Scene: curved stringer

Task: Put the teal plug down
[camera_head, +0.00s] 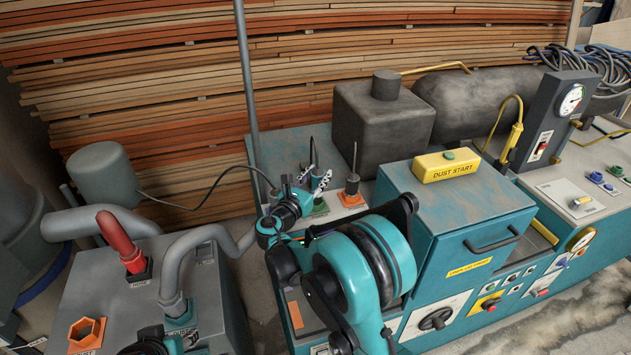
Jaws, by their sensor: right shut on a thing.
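My right gripper (318,184) reaches in over the blue-green bench top, its silver fingers closed on the teal plug (313,171). Only a small dark upright part of the plug shows; the fingers hide most of it. A green-based holder (320,208) is just below the fingertips. I cannot tell whether the plug touches it.
An orange-based post (352,187) stands just right of the gripper. The dust start box (448,166) sits on a teal cabinet (458,205). A dark cable (190,207) runs from a grey cylinder (102,172) towards my gripper. A grey pole (247,80) rises behind.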

